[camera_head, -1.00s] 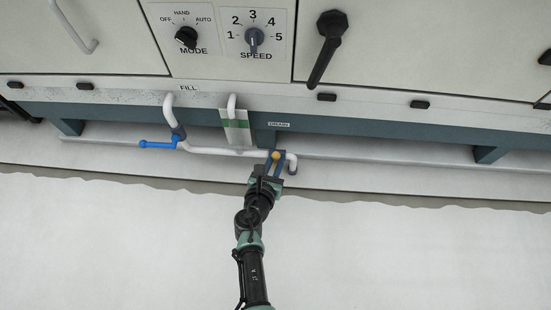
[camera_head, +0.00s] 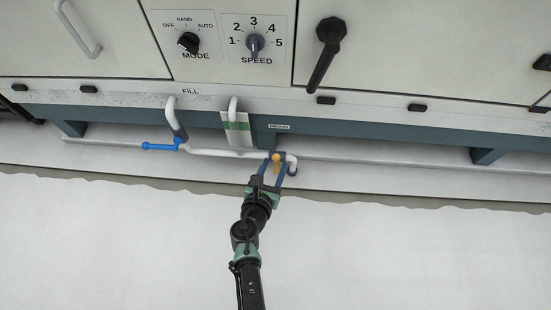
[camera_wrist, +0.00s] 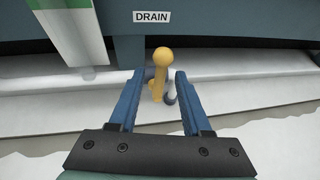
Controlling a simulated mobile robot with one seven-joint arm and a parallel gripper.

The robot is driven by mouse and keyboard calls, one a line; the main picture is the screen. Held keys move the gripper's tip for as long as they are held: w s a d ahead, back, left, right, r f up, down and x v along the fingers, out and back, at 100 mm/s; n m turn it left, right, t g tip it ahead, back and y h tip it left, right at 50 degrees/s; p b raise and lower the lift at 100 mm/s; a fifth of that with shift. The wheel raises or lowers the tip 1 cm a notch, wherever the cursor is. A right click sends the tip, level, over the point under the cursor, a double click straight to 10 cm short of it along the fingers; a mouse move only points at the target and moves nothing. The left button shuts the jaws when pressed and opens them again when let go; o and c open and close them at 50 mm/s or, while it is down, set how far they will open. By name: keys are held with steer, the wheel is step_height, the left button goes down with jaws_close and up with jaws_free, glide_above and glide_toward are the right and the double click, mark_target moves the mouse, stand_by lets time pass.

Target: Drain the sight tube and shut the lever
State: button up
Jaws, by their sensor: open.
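The yellow drain lever (camera_wrist: 160,62) with a round knob stands below the DRAIN label (camera_wrist: 151,16) in the wrist view. In the head view the lever (camera_head: 276,158) is a small yellow spot on the white pipe. My gripper (camera_wrist: 153,75) is open, its blue fingers on either side of the lever with gaps showing. My gripper (camera_head: 272,168) shows in the head view just below the pipe. The sight tube (camera_head: 233,105) rises in front of a white plate with a green band (camera_head: 237,126). The level inside the tube is too small to tell.
A blue fill lever (camera_head: 160,146) sits on the pipe at the left, below the FILL label (camera_head: 190,91). A MODE knob (camera_head: 188,42), a SPEED knob (camera_head: 255,43) and a black handle (camera_head: 326,55) are above. The pale floor (camera_head: 400,255) is clear.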

steer(key=p+v, duration=0.4)
steer(key=v, duration=0.6)
steer(key=shift+p, duration=0.3)
steer(key=shift+s, duration=0.15)
